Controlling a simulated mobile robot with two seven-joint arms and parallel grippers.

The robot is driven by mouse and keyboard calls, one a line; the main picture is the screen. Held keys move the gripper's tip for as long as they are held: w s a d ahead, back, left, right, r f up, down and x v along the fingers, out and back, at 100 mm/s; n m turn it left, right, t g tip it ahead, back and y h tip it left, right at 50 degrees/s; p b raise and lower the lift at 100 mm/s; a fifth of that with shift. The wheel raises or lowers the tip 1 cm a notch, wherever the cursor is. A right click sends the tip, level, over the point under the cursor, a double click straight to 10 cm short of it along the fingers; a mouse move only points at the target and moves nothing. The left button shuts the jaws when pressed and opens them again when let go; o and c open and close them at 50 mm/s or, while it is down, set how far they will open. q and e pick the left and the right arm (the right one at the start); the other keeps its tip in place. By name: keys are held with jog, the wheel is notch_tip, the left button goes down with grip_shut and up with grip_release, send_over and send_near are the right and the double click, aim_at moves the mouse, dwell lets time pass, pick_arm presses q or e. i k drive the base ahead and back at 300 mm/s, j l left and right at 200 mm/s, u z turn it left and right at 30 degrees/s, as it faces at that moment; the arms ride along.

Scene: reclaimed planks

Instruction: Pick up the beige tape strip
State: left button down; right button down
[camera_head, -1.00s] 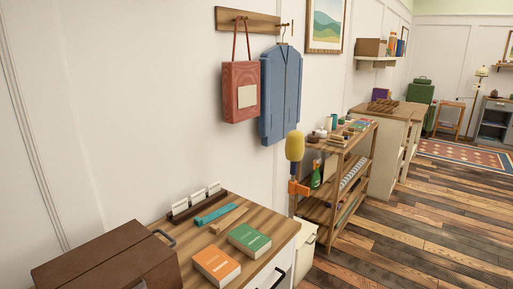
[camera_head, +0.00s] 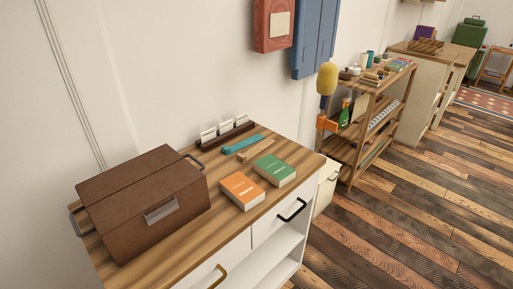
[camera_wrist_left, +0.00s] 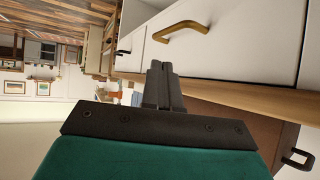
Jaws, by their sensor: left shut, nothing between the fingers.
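The beige tape strip (camera_head: 256,149) lies flat on the wooden top of the white cabinet (camera_head: 175,238). It lies right beside a teal strip (camera_head: 241,144), behind the green book. My left gripper (camera_wrist_left: 160,70) shows only in the left wrist view. Its fingers are shut with nothing between them, in front of the white drawer fronts. The strip cannot be made out in that view. My right gripper is in neither view.
An orange book (camera_head: 242,191) and a green book (camera_head: 274,170) lie in front of the strips. A card holder (camera_head: 226,133) stands behind them. A brown case (camera_head: 142,205) fills the left of the top. A wooden shelf unit (camera_head: 358,150) stands to the right.

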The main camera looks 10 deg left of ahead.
aim_at(244, 158)
jog(key=i+l+u, duration=0.25)
jog(key=i+l, duration=0.15)
jog(key=l, duration=0.25)
jog(key=i+l+u, duration=0.15)
jog(key=l, duration=0.2)
jog(key=i+l+u, duration=0.15)
jog(key=l, duration=0.2)
jog(key=i+l+u, duration=0.1)
jog(key=l, duration=0.3)
jog(key=i+l+u, duration=0.15)
jog(key=l, duration=0.25)
jog(key=i+l+u, duration=0.15)
jog(key=l, duration=0.25)
jog(key=i+l+u, duration=0.1)
jog(key=l, duration=0.35)
